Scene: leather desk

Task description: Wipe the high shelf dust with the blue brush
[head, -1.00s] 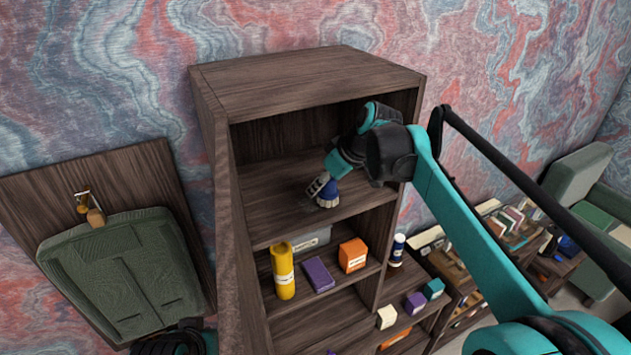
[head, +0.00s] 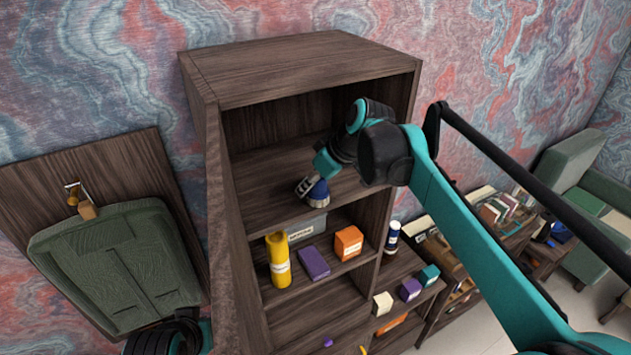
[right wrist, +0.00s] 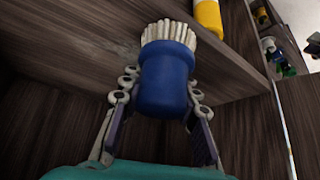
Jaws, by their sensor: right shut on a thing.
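The blue brush (head: 318,194) is in my right gripper (head: 306,188), over the front part of the high shelf (head: 262,190), near its front edge. In the right wrist view the fingers are shut on both sides of the blue handle (right wrist: 165,85), and the pale bristles (right wrist: 168,32) point at the shelf board. Whether they touch the board I cannot tell. A faint greyish patch of dust (right wrist: 124,50) shows beside the bristles. In the head view I cannot make out dust. Part of my left gripper (head: 178,338) shows at the bottom left; its fingers are unclear.
The bookcase side walls and top panel (head: 300,65) enclose the high shelf. Below stand a yellow bottle (head: 279,260), a purple box (head: 314,263) and an orange box (head: 348,243). A green bag (head: 115,265) hangs at left. The rest of the high shelf looks clear.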

